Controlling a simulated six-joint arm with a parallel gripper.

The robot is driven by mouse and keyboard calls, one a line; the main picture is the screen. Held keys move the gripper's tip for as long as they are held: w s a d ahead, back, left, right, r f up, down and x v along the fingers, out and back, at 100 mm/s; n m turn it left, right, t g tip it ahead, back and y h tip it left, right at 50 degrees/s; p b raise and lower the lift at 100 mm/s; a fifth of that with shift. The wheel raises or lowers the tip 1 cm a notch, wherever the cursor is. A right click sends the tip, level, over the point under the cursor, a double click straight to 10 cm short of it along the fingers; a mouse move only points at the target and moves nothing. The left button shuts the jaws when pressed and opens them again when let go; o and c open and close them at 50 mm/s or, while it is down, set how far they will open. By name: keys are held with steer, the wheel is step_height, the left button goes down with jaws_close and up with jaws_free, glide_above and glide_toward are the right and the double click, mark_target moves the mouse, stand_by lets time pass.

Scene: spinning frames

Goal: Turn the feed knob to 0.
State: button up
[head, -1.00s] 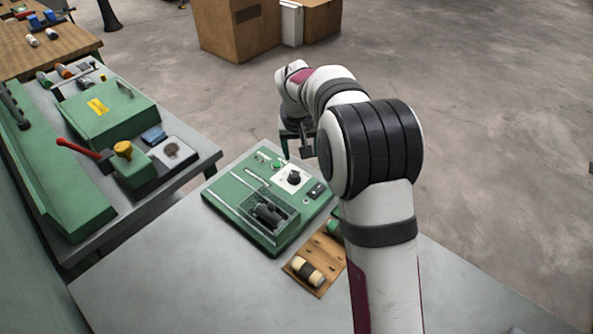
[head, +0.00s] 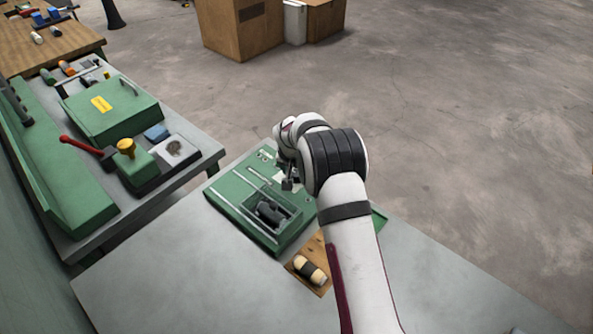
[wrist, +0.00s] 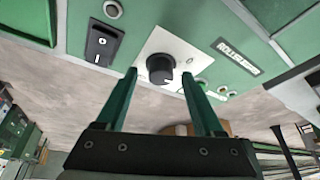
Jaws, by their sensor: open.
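The black round feed knob (wrist: 160,68) sits on a white dial plate (wrist: 178,46) on the green machine panel in the wrist view. A small light mark shows near its edge; the dial's figures are too small to read. My gripper (wrist: 160,74) is open, with its two green fingers on either side of the knob and a gap to each. I cannot tell whether the fingertips reach around its depth. In the head view my gripper (head: 287,183) is over the right part of the green machine (head: 232,190), and my arm hides the knob there.
A wooden board with a cream roller (head: 309,269) lies in front of the machine. The grey table (head: 180,270) is bare at left front.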

jaws_close()
stand_by(0.4)
steer(key=shift+d+n+y, duration=0.1)
steer(key=shift+n+y, duration=0.45)
steer(key=shift+n, duration=0.9)
steer(key=shift+d+n+y, duration=0.1)
steer(key=shift+n+y, duration=0.45)
steer(key=shift+n, duration=0.9)
jaws_free()
